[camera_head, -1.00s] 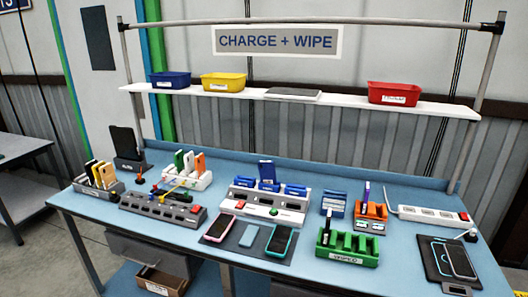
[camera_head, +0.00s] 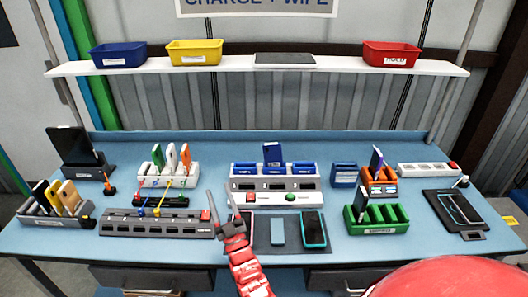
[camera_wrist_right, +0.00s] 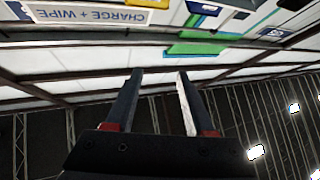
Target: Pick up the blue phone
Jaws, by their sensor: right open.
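Several items could be the blue phone. A dark-screened phone with a teal-blue edge (camera_head: 314,229) lies flat on a dark mat (camera_head: 262,245) at the front middle of the bench. A plain light-blue slab (camera_head: 278,231) lies left of it. A blue upright piece (camera_head: 272,154) stands in the white dock (camera_head: 250,184) behind. Another teal-edged phone (camera_head: 461,208) lies on a dark pad at the right. My right gripper (camera_head: 223,200) is open and empty, left of the mat, fingers pointing up; its open fingers show in the right wrist view (camera_wrist_right: 157,78). My left gripper is not in view.
A grey strip (camera_head: 158,226) lies left of my right gripper. A green rack (camera_head: 376,222) stands right of the mat. A shelf (camera_head: 220,67) with bins hangs above the bench.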

